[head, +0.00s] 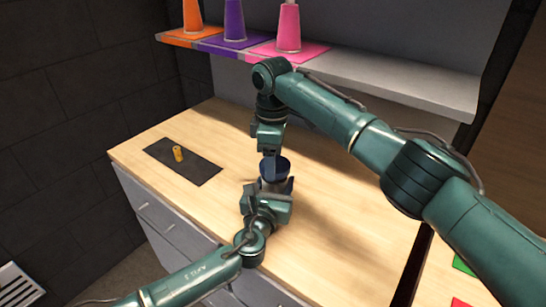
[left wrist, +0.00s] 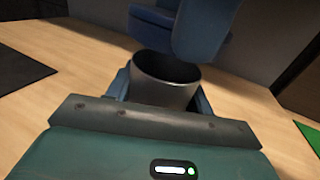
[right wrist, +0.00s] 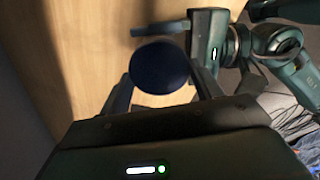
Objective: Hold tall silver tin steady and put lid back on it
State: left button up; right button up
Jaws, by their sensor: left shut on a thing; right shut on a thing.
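The tall silver tin (left wrist: 165,88) stands in the left wrist view with its dark round mouth showing. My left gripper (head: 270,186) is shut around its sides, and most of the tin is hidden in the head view. The lid (right wrist: 160,65) shows as a dark blue disc between the fingers of my right gripper (right wrist: 160,88). In the head view my right gripper (head: 272,160) points down and is shut on the lid, over the tin. The left wrist view shows a gap between the blue parts above and the tin's rim.
The wooden counter (head: 330,205) is mostly clear around the tin. A dark mat (head: 205,170) with a small yellow object (head: 178,153) lies at the left. A shelf (head: 380,85) with orange, purple and pink cones hangs at the back, close behind my right arm.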

jog(key=shift+f, duration=0.85)
jog(key=shift+f, duration=0.65)
jog(key=shift+f, duration=0.3)
dwell(0.4)
jog(key=shift+r, duration=0.5)
jog(key=shift+r, duration=0.3)
dwell(0.3)
